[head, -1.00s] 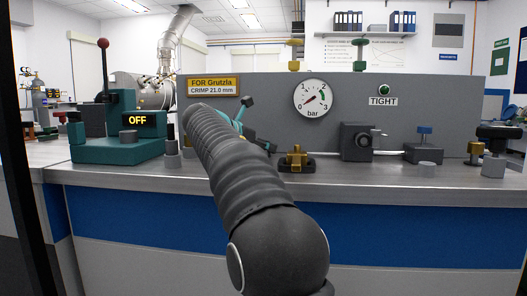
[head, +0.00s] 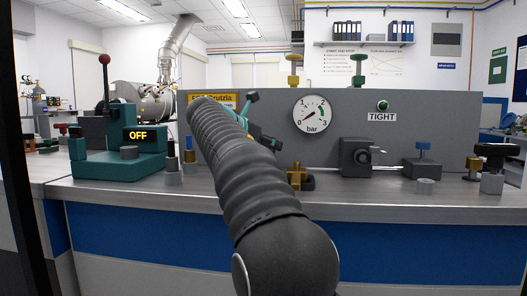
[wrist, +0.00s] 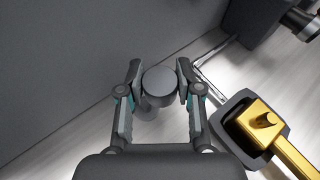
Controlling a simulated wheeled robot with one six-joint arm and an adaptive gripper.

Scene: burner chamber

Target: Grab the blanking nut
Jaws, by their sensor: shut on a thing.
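A grey round piece (wrist: 160,84), which I take to be the blanking nut, sits between the fingers of my gripper (wrist: 158,82) in the wrist view. The fingers close on it from both sides. A smaller grey part shows just below it; I cannot tell whether the two are joined. In the head view my gripper (head: 264,138) is mostly hidden behind my arm, in front of the grey panel, and the held piece cannot be made out.
A brass fitting on a dark base (head: 297,177) stands close to the right of my gripper; its brass part also shows in the wrist view (wrist: 265,125). A teal press (head: 118,160) reading OFF stands left. The grey panel (head: 450,120) rises behind. A grey cylinder (head: 425,187) stands near the bench's front edge.

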